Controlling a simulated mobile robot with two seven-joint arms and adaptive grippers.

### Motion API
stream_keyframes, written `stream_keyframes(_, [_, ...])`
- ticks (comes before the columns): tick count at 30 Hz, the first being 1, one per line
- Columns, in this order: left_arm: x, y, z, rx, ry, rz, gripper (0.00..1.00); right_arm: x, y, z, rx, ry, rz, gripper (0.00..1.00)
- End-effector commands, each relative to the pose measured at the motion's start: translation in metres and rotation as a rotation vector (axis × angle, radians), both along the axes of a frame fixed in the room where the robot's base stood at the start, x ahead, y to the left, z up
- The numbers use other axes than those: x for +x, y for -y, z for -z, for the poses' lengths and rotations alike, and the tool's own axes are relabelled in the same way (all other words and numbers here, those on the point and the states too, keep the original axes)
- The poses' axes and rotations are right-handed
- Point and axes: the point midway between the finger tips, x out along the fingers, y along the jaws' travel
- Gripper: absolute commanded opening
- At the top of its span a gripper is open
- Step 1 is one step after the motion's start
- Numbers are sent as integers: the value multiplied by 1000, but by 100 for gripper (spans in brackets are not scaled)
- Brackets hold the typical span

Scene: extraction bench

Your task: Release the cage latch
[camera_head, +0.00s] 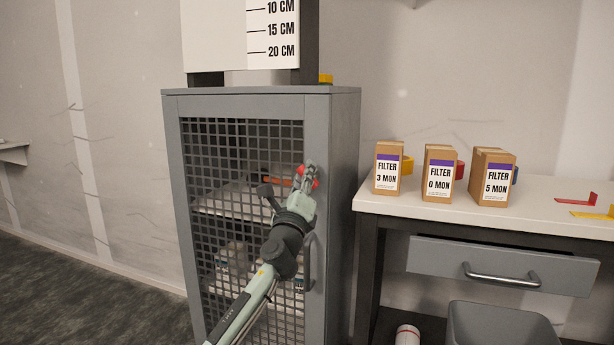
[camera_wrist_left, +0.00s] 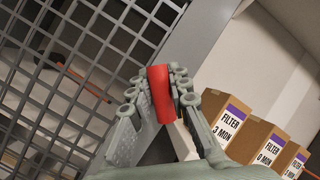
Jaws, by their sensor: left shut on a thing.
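The grey cage cabinet (camera_head: 340,200) has a mesh door (camera_head: 200,165) that looks closed. The red cage latch (camera_head: 312,172) is on the right side of the door frame, near the upper part. My left gripper (camera_head: 305,182) is at the latch and partly covers it. In the left wrist view the red latch (camera_wrist_left: 160,92) stands between the two fingers of my left gripper (camera_wrist_left: 158,95), which are shut on it. The door's vertical handle (camera_head: 308,264) is below, partly behind my left arm. My right gripper is not in view.
Right of the cabinet, a white-topped table (camera_head: 400,206) carries filter boxes marked 3 MON (camera_head: 387,169), 0 MON (camera_head: 438,175) and 5 MON (camera_head: 492,179). Below are a drawer (camera_head: 440,258) and a grey bin (camera_head: 500,325). Shelves with items show behind the mesh. Floor left of the cabinet is clear.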

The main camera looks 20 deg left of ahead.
Motion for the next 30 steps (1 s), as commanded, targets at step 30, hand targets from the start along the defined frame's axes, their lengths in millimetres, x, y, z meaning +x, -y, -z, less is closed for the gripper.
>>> stream_keyframes(30, [0, -6, 12, -775, -26, 0, 0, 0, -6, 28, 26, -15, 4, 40])
